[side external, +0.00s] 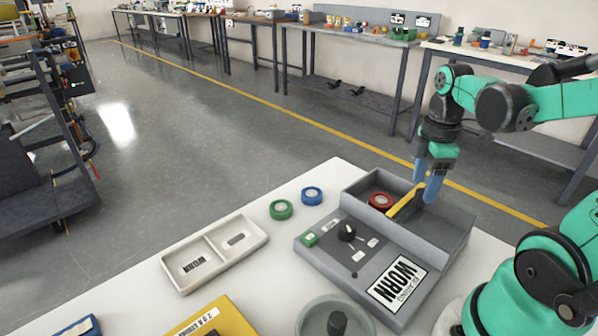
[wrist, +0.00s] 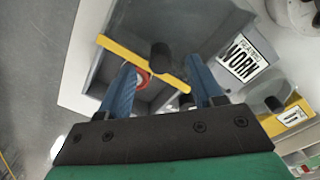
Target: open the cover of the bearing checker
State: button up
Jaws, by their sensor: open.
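The bearing checker (side external: 322,258) is a grey box on the white table, with a dial, a green button and a WORN label on its front panel. Behind the panel is a recessed bay. A red ring (side external: 380,201) lies in the bay's left part and shows partly in the wrist view (wrist: 143,76). A yellow-edged grey plate, apparently the cover, spans the right part; its yellow edge (side external: 402,206) runs beside the ring. My gripper (side external: 425,194) is open above this edge. In the wrist view, a black knob (wrist: 160,56) stands between its blue fingertips; contact cannot be told.
A green ring (side external: 281,210) and a blue ring (side external: 312,196) lie left of the checker. A white two-part tray (side external: 216,252) is farther left. A yellow bin (side external: 218,318) and a round clear dish (side external: 335,309) stand at the front.

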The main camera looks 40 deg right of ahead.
jog(key=shift+r, duration=1.5)
jog(key=shift+w+a, duration=0.25)
jog(key=shift+a, duration=0.05)
jog(key=w+a+m+t, duration=0.6)
jog(key=a+m, duration=0.3)
jog(key=a, duration=0.3)
jog(key=shift+t, duration=0.6)
